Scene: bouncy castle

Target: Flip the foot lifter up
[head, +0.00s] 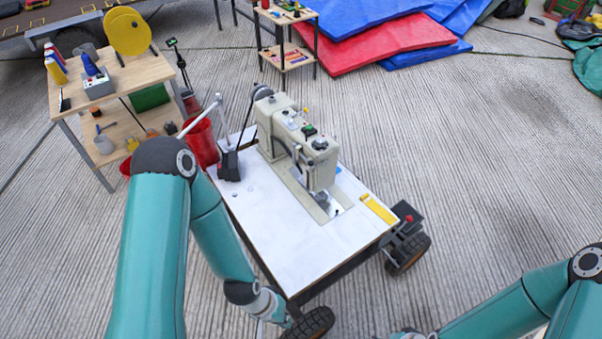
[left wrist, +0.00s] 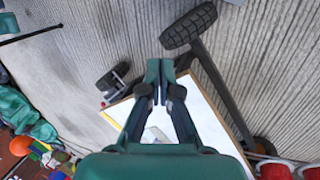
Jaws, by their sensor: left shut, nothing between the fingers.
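A cream sewing machine (head: 292,135) stands on a white-topped wheeled table (head: 275,235). Its needle head (head: 321,170) is at the near right end, above a metal plate. The foot lifter cannot be made out; it is too small or hidden by the machine head. My left gripper (left wrist: 160,78) is shut and empty in the left wrist view, with its fingertips together. In the head view, my left wrist is low by the table's near left edge, apart from the machine.
A black thread stand (head: 229,164) and a yellow strip (head: 378,209) are on the table. A red bin (head: 203,143) stands beside it, near a wooden shelf (head: 115,80) with tools. Red and blue mats (head: 370,45) lie behind.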

